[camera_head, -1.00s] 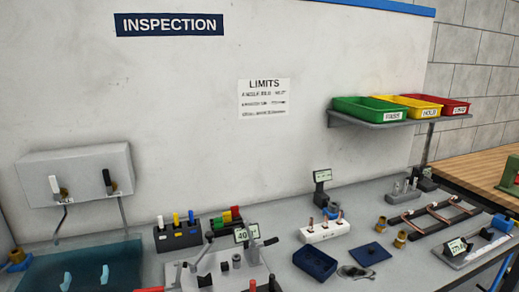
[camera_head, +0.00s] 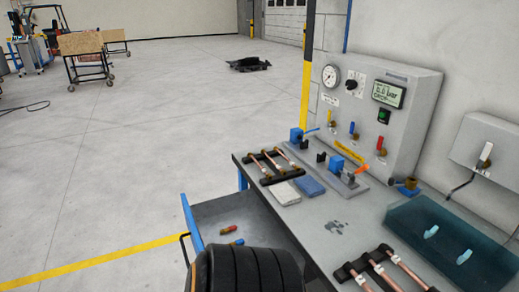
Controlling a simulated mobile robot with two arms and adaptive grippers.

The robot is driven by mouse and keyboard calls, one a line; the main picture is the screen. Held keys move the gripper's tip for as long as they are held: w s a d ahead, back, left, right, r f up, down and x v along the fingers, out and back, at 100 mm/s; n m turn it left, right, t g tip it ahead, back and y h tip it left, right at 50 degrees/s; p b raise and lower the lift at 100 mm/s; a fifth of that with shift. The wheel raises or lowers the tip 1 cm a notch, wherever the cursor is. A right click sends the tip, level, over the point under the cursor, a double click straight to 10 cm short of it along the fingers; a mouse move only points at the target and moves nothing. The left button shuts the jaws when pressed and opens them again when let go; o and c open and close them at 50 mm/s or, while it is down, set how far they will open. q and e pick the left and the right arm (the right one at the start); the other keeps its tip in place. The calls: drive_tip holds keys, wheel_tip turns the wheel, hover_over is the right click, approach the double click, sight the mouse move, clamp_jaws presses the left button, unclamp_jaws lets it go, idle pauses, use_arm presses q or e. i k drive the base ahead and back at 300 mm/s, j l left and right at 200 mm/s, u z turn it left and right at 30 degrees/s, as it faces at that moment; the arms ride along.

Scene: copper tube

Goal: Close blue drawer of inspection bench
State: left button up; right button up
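The blue drawer (camera_head: 191,222) stands pulled out from under the left end of the bench (camera_head: 335,215). Its blue front panel faces left, with a dark bar handle (camera_head: 184,248) on its outer side. Inside its grey tray lie two small items, a red and brass one (camera_head: 228,230) and a blue and brass one (camera_head: 237,242). A black ribbed part, which looks like my own arm, hides the near part of the drawer. No gripper fingers show in this view.
A panel with a gauge (camera_head: 330,76) and levers stands at the back of the bench. Copper tubes in black racks (camera_head: 273,165) and a blue-green tray (camera_head: 415,228) lie on top. Open floor (camera_head: 130,160) with a yellow line (camera_head: 110,262) extends left of the drawer.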

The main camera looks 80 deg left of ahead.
sight(205, 219)
drive_tip(key=u, duration=0.45)
drive_tip(key=l+u, duration=0.1)
drive_tip(key=u, duration=0.3)
drive_tip(key=k+u, duration=0.1)
drive_tip(key=u, duration=1.2)
drive_tip(key=k+u, duration=0.1)
drive_tip(key=u, duration=0.8)
